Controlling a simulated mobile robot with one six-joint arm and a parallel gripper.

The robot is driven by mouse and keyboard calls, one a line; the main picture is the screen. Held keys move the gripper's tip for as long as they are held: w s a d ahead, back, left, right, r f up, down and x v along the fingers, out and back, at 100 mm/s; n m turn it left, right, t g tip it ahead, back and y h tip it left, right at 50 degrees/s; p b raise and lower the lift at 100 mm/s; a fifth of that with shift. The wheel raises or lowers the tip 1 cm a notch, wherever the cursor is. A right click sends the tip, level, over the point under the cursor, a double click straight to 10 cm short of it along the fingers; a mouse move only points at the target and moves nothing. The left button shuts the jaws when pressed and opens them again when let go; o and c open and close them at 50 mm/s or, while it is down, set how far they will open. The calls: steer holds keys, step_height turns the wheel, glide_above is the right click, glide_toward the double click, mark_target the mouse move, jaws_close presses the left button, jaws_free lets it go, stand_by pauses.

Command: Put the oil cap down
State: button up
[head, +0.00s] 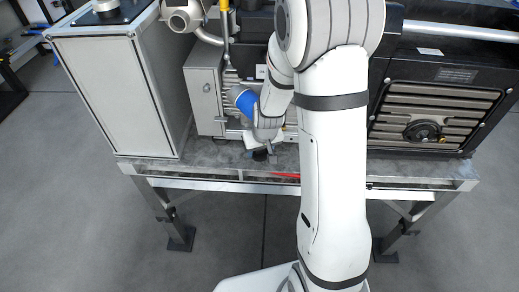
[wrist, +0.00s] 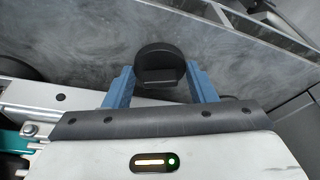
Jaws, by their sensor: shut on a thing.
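The oil cap (wrist: 158,62) is black and round with a raised grip. In the wrist view it sits between the two blue fingers of my gripper (wrist: 159,86), which is shut on it. Behind the cap is the mottled grey top of the metal bench (wrist: 75,45). In the head view my gripper (head: 262,154) is low over the front part of the bench top (head: 210,158), and the cap is hard to make out there. I cannot tell whether the cap touches the bench.
A grey cabinet (head: 120,95) stands at the left of the bench. A small box (head: 206,100) and a dark ribbed machine (head: 435,105) stand behind and to the right. A red strip (head: 285,175) lies by the front edge. Bare bench top shows left of my gripper.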

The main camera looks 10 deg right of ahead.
steer(key=shift+s+f, duration=0.1)
steer(key=shift+f, duration=0.1)
steer(key=shift+f+b, duration=0.15)
steer(key=shift+b, duration=0.15)
steer(key=o, duration=1)
steer(key=shift+r+p, duration=0.3)
steer(key=shift+r, duration=0.15)
steer(key=s+b, duration=0.7)
steer(key=s, duration=0.5)
steer(key=shift+m+g, duration=0.5)
steer(key=shift+g, duration=0.2)
steer(key=s+r, duration=0.6)
steer(key=r, duration=0.1)
steer(key=s+r, duration=0.2)
steer(key=r, duration=0.2)
steer(key=shift+s+a+r, duration=0.1)
steer(key=shift+s+r, duration=0.05)
steer(key=shift+s, duration=0.25)
